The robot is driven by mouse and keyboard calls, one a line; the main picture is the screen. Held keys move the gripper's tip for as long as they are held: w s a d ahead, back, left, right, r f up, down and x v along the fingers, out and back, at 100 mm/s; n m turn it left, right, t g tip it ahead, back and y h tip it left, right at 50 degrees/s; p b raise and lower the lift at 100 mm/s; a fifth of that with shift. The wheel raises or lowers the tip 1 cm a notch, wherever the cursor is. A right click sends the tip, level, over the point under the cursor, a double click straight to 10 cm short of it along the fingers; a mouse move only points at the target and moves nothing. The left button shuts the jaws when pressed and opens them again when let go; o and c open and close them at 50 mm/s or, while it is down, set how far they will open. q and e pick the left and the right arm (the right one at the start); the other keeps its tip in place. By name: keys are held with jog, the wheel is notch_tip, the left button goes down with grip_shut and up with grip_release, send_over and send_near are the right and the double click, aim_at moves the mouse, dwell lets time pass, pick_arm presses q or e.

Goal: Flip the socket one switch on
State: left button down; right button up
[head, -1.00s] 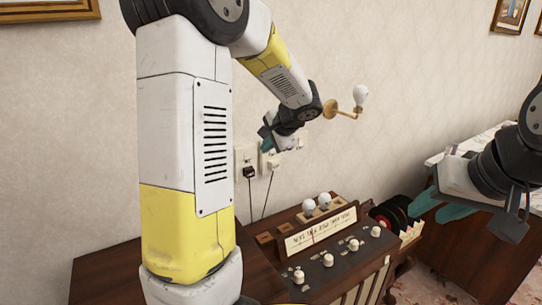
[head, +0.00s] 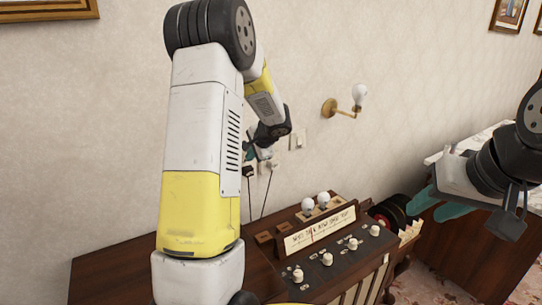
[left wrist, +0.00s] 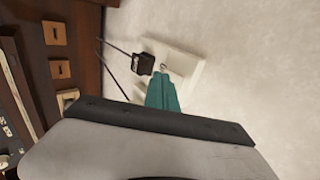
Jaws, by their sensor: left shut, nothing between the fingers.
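The left wall socket shows in the left wrist view as a pale plate (left wrist: 187,66) with a black plug (left wrist: 143,63) in it. A small switch (left wrist: 163,67) shows on the plate, just beyond my fingertips. My left gripper (left wrist: 160,82) is shut and empty, its teal fingers at the plate beside the plug. I cannot tell if they touch the switch, or which way it is set. In the head view my left gripper (head: 252,152) covers much of the socket; the black plug (head: 248,171) shows below. My right gripper (head: 438,204) is open and empty at the right.
A second plug (head: 271,165) sits to the right, with a wall plate (head: 298,140) beyond it. A wall lamp (head: 346,108) projects further right. Below stands a wooden cabinet with a radio-like panel (head: 340,252), knobs and two bulbs (head: 316,202). Cords hang from the plugs.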

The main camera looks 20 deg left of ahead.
pick_arm(q)
jog(key=shift+w+a, duration=0.25)
jog(key=shift+w+a+f, duration=0.1)
jog(key=shift+a, duration=0.05)
dwell(0.5)
jog(key=shift+r, duration=0.8)
